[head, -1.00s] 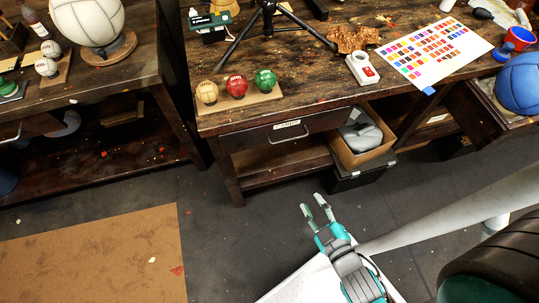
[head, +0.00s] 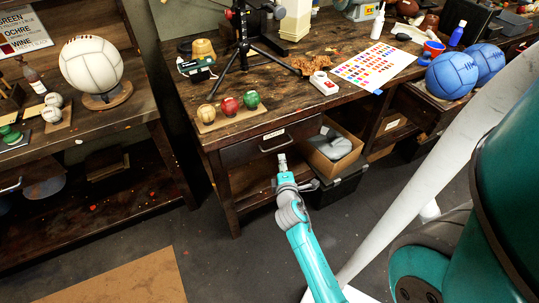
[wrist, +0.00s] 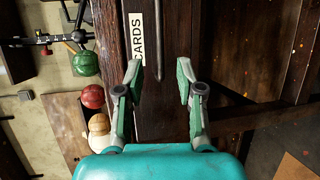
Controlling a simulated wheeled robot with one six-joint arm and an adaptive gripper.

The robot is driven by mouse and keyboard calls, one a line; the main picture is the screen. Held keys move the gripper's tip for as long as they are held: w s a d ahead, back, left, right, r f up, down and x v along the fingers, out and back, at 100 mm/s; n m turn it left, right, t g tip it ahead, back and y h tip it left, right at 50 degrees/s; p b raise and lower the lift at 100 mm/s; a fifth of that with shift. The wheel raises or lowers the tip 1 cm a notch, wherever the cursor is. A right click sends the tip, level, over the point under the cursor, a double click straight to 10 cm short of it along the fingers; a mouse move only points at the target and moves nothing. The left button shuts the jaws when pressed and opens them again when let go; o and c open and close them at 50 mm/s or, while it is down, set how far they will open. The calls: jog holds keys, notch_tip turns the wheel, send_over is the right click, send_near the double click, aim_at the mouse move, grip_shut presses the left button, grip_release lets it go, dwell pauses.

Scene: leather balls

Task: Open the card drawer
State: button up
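The card drawer (head: 240,153) is a dark wooden front under the bench top, and it looks shut. It carries a white label and a thin metal bar handle (head: 276,147). In the wrist view the label (wrist: 136,38) reads "CARDS", and the handle (wrist: 162,40) runs up the picture, its lower end near the gap between my fingers. My gripper (head: 282,158) is just in front of the drawer, below the handle in the head view. In the wrist view my gripper (wrist: 159,75) is open with nothing between the fingers. I cannot tell its exact distance from the handle.
Yellow, red and green balls (head: 229,105) sit on a small board on the bench above the drawer. An open cardboard box (head: 342,158) stands right of the drawer on a dark case. A tripod (head: 244,50) stands on the bench.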

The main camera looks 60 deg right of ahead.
aim_at(279, 147)
jog(key=x, duration=1)
jog(key=shift+w+d, duration=0.25)
jog(key=shift+d, duration=0.05)
grip_shut()
